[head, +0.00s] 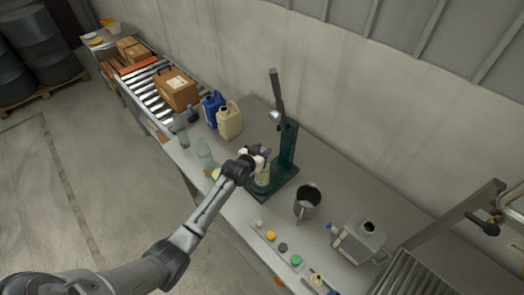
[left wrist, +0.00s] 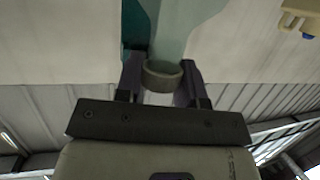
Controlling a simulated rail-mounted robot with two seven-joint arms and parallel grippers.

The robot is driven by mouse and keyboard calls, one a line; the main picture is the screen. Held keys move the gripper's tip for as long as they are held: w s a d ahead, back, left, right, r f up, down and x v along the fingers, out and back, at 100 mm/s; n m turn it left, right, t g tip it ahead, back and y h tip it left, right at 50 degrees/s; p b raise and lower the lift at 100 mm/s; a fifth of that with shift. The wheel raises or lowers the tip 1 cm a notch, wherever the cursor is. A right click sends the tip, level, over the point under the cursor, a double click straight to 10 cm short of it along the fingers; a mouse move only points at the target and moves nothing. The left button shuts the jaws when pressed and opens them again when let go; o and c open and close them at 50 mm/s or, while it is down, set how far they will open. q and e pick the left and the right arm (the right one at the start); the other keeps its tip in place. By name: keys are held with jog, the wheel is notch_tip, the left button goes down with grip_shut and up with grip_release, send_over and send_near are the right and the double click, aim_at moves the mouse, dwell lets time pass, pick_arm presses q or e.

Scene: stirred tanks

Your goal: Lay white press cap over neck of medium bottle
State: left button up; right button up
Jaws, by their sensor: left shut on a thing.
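My left gripper (head: 262,157) is shut on a small round cap over the green press base. In the left wrist view the fingers (left wrist: 162,84) grip the cap (left wrist: 162,75) from both sides; it looks shaded grey there. A bottle with yellowish contents (head: 262,180) stands upright on the press base, just below the gripper. Its neck is hidden by the gripper in the head view. A pale translucent shape, likely this bottle (left wrist: 178,35), shows beyond the cap in the wrist view. I cannot tell whether cap and neck touch. My right gripper is out of view.
The green press (head: 288,145) with its raised lever (head: 276,92) stands right behind the gripper. A metal jug (head: 307,201), a grey canister (head: 361,240) and a strip of coloured caps (head: 283,247) are to the right. Clear bottles (head: 205,154), a blue jug (head: 213,108) and a cream jug (head: 229,122) stand left.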

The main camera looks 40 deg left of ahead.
pick_arm(q)
jog(key=shift+f, duration=0.35)
jog(key=shift+f, duration=0.25)
jog(key=o, duration=0.9)
jog(key=shift+r, duration=0.15)
